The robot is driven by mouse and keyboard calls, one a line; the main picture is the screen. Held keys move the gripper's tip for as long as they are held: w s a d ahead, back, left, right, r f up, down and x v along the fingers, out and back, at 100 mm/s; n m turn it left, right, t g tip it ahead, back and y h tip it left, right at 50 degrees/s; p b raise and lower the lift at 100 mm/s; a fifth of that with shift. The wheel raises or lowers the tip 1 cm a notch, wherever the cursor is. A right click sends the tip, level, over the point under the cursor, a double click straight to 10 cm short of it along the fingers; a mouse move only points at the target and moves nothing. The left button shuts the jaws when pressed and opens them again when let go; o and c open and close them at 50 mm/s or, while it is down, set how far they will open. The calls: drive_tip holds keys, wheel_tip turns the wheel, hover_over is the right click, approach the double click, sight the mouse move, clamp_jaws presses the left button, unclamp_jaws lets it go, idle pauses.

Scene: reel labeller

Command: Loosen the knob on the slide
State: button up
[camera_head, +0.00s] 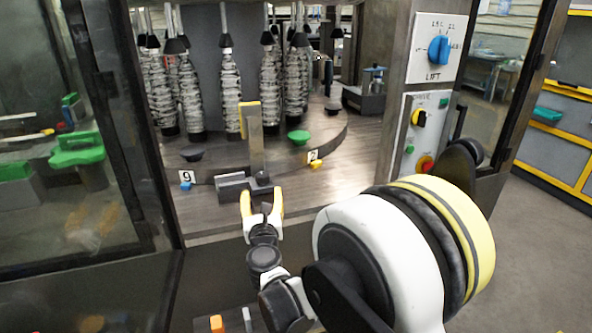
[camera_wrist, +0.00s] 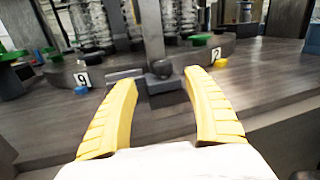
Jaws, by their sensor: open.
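The knob (camera_head: 262,178) is a small dark ball at the foot of the slide (camera_head: 256,140), a grey upright bar with a yellow tip, on the machine's deck. In the wrist view the knob (camera_wrist: 162,69) shows beyond and between my fingertips, against the base of the slide (camera_wrist: 152,30). My gripper (camera_head: 261,197) has two yellow fingers, spread open and empty. It is in front of the knob, and the fingers point at it. In the wrist view my gripper (camera_wrist: 159,78) shows no contact with the knob, but the exact gap is unclear.
A grey block (camera_head: 232,187) sits left of the knob. Number plates 9 (camera_head: 187,175) and 2 (camera_head: 312,156) flank the slide along the round platform. Wrapped spindles (camera_head: 230,90) stand behind. A control panel (camera_head: 421,130) is at right, and a glass door (camera_head: 80,150) at left.

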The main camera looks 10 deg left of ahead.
sight(263, 181)
drive_tip(key=shift+w+f+m, duration=0.15)
drive_tip(key=shift+f+m, duration=0.25)
drive_tip(key=shift+f, duration=0.15)
drive_tip(key=shift+w+f, duration=0.1)
drive_tip(key=shift+w, duration=0.2)
drive_tip(key=b+x, duration=0.2)
drive_tip(key=x, duration=0.8)
drive_tip(key=shift+w+b, duration=0.1)
drive_tip(key=shift+b, duration=0.25)
drive_tip(key=c, duration=1.2)
